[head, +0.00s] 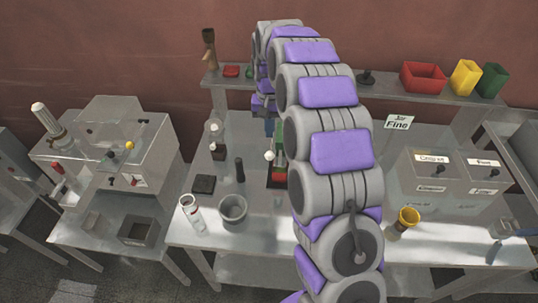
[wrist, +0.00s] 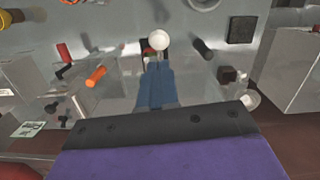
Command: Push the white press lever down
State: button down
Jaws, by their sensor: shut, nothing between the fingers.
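The white round knob of the press lever (head: 269,155) shows on the press in the middle of the table, just left of my arm. My arm hides part of the green and red press body (head: 279,150). In the wrist view the white knob (wrist: 158,40) appears just beyond my fingertips. My gripper (wrist: 154,68) has its blue fingers together with nothing between them. Whether the fingertips touch the knob I cannot tell.
Left of the press stand a black cylinder (head: 239,170), a black square block (head: 205,184), a grey bowl (head: 233,208) and a clear tube (head: 192,214). A shelf (head: 395,91) with coloured bins runs behind.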

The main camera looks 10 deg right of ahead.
aim_at(269, 155)
jog(key=shift+f, duration=0.15)
jog(key=shift+s+a+f+b, duration=0.15)
jog(key=shift+f+b, duration=0.5)
jog(key=shift+f, duration=1)
jog(key=shift+s+f+b, duration=0.2)
jog(key=shift+f+b, duration=0.4)
jog(key=shift+f, duration=1.2)
jog(key=shift+f+b, duration=0.45)
jog(key=shift+f, duration=1.7)
jog(key=shift+r, duration=0.1)
